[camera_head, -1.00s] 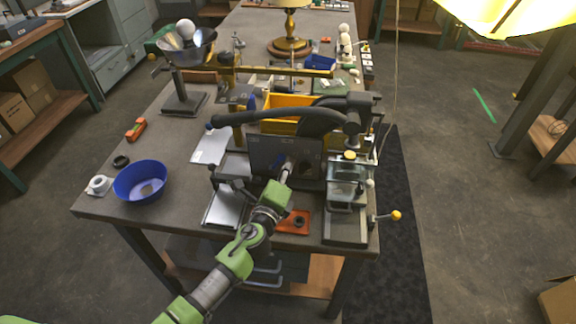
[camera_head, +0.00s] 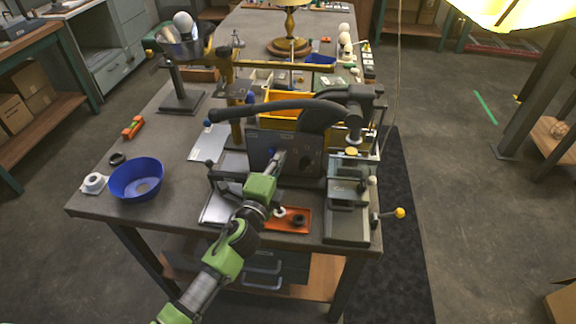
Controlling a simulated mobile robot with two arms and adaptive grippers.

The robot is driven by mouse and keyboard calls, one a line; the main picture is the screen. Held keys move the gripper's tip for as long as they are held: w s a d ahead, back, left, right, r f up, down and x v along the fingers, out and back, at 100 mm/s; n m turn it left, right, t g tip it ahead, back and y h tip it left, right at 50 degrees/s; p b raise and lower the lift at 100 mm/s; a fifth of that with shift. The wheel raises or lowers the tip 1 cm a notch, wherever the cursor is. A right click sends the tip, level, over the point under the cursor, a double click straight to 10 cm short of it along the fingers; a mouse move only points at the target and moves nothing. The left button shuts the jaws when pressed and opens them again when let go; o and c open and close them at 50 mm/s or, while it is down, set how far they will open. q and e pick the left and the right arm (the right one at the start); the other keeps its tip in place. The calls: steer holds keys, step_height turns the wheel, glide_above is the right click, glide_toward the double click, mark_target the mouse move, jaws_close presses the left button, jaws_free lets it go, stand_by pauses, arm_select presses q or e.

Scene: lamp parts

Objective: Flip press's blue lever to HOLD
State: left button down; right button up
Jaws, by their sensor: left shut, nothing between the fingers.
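The press (camera_head: 262,140) stands at the near right of the workbench, with a dark upright front panel. Its long black curved handle (camera_head: 275,107) reaches left over the panel. My left gripper (camera_head: 277,158) is at the front of this panel, shut and empty. The small blue lever on the panel is not clearly visible; the gripper's fingers cover that area. I cannot tell which position the lever is in or whether the fingers touch it. My right gripper is not in view.
A device with a yellow-knobbed crank (camera_head: 399,213) stands at the right edge. A blue bowl (camera_head: 125,184) and a white ring part (camera_head: 94,182) sit at the left. A yellow bin (camera_head: 282,96) is behind the press.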

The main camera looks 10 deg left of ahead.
mark_target(267, 145)
arm_select(q)
steer(key=a+n+b, duration=0.1)
steer(key=n, duration=0.1)
steer(key=a+n+b, duration=0.1)
steer(key=n, duration=0.1)
steer(key=shift+a+r+n+t, duration=0.2)
steer(key=shift+a+n+t, duration=0.1)
steer(key=shift+t, duration=0.1)
steer(key=shift+a+n+y+b, duration=0.3)
steer(key=shift+a+n+b, duration=0.35)
steer(key=shift+n, duration=0.75)
steer(key=shift+a, duration=0.25)
steer(key=shift+s, duration=0.1)
